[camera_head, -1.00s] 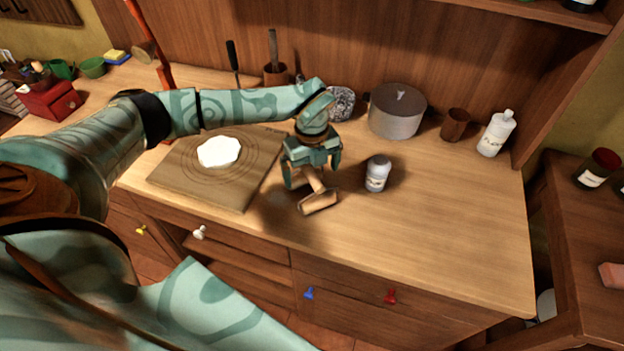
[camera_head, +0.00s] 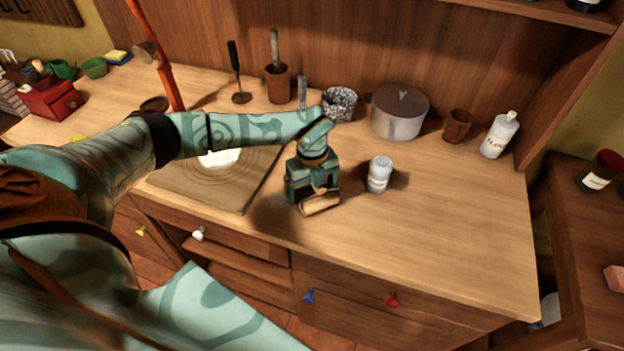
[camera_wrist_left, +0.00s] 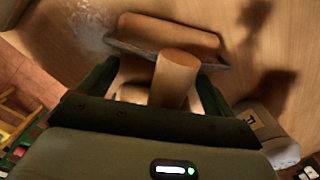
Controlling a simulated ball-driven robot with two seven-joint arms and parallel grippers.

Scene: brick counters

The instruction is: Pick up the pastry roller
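The pastry roller is a small wooden roller (camera_head: 320,204) with a stubby wooden handle. It rests on the counter just right of the pastry board. My left gripper (camera_head: 312,194) is low over it, pointing down. In the left wrist view, the roller's cylinder (camera_wrist_left: 168,36) lies ahead of the gripper, and its handle (camera_wrist_left: 175,78) stands between the two spread fingers. A gap shows beside the handle, so the fingers look open around it. In the head view the gripper hides most of the handle. My right gripper is not in view.
A white-labelled grey jar (camera_head: 379,174) stands close to the right of the gripper. The board (camera_head: 230,196) with white dough (camera_head: 222,158) lies to the left. A lidded pot (camera_head: 399,112) and a speckled mug (camera_head: 339,104) stand behind. The counter's right front is clear.

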